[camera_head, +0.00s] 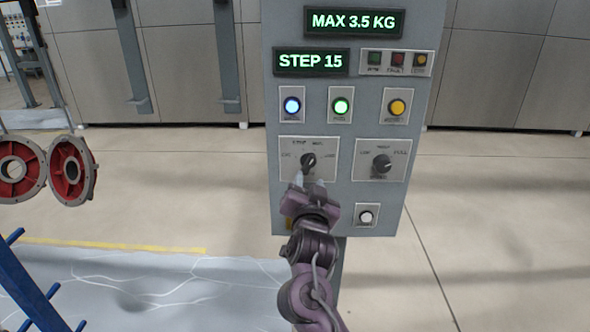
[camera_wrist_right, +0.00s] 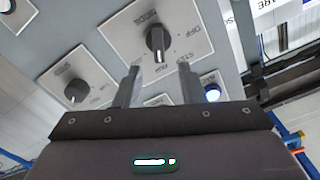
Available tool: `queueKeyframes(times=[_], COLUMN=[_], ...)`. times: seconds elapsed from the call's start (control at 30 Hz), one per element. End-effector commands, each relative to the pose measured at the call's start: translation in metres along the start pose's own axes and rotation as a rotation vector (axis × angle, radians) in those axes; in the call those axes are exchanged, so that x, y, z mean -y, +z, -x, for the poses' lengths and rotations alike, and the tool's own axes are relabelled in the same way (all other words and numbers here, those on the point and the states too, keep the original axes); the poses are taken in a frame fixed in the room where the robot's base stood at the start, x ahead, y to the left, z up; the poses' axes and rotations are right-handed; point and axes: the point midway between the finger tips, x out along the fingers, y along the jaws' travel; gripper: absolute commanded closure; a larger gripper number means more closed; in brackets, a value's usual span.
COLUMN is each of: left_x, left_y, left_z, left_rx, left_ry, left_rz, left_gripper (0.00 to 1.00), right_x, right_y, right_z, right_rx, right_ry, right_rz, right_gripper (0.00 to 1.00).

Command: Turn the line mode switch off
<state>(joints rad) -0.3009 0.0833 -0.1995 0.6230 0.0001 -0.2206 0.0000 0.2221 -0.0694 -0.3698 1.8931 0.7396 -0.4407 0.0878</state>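The line mode switch (camera_head: 308,161) is a black rotary knob on a white plate at the left of the grey control panel (camera_head: 270,100). Its pointer is roughly upward in the head view, not toward the OFF mark at left. The knob also shows in the right wrist view (camera_wrist_right: 157,40), with its white mark toward the gripper and the word OFF to its right. My right gripper (camera_head: 309,184) is just below the knob. In the wrist view its two fingers (camera_wrist_right: 158,68) are apart with nothing between them, the knob beyond the tips. My left gripper is not in view.
A second knob (camera_head: 381,164) sits to the right on the panel. Blue (camera_head: 292,105), green (camera_head: 341,106) and yellow (camera_head: 397,107) buttons are above, a white button (camera_head: 366,216) below. The display (camera_head: 311,62) reads STEP 15. Red-and-grey round parts (camera_head: 76,171) hang at left.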

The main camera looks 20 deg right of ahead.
Motion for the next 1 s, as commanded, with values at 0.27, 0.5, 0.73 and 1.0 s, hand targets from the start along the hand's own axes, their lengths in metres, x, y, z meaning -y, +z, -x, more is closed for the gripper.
queueKeyframes(times=[0.27, 0.5, 0.73, 1.0], left_x=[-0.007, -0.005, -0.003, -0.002], left_y=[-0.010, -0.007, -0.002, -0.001], left_z=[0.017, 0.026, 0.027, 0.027], left_rx=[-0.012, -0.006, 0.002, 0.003], left_ry=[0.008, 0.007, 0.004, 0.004], left_rz=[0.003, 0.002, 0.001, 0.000], left_gripper=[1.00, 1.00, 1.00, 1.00], right_x=[0.002, 0.001, 0.000, 0.000], right_y=[-0.005, -0.002, -0.001, 0.000], right_z=[-0.039, -0.069, -0.076, -0.076], right_rx=[-0.003, -0.001, -0.001, -0.001], right_ry=[0.001, 0.000, 0.000, 0.000], right_rz=[0.002, 0.002, -0.001, -0.001], right_gripper=[0.64, 0.64, 0.64, 0.79])
